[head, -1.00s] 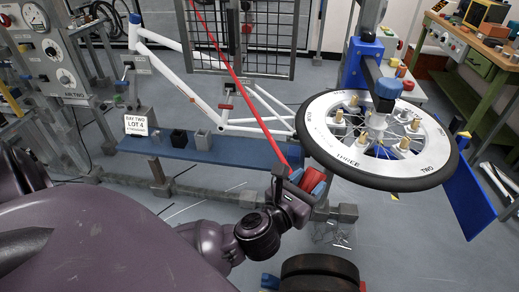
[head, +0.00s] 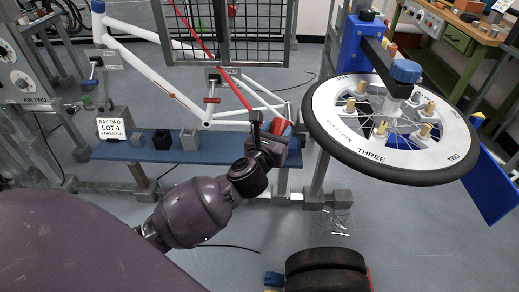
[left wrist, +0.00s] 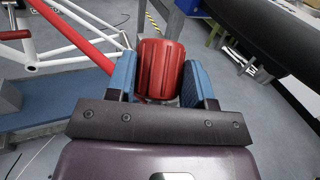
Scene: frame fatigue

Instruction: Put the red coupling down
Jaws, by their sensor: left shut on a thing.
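My left gripper (head: 280,130) is shut on the red coupling (head: 279,126), with a blue finger on each side of it. In the left wrist view the coupling (left wrist: 160,68) is a ribbed red cylinder between the two finger pads. A red hose (head: 222,68) runs from the upper left down to the gripper; its join with the coupling is hidden. In the head view the gripper appears over the right end of the blue shelf (head: 180,156); I cannot tell the gap between them. My right gripper is not in view.
A spoked wheel (head: 353,148) on a blue stand is close to the right of the gripper. A white bicycle frame (head: 150,75) stands behind the shelf. Small open blocks (head: 190,140) and a lot sign (head: 112,128) are at the shelf's left. Dark rounded things (head: 325,268) are low in front.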

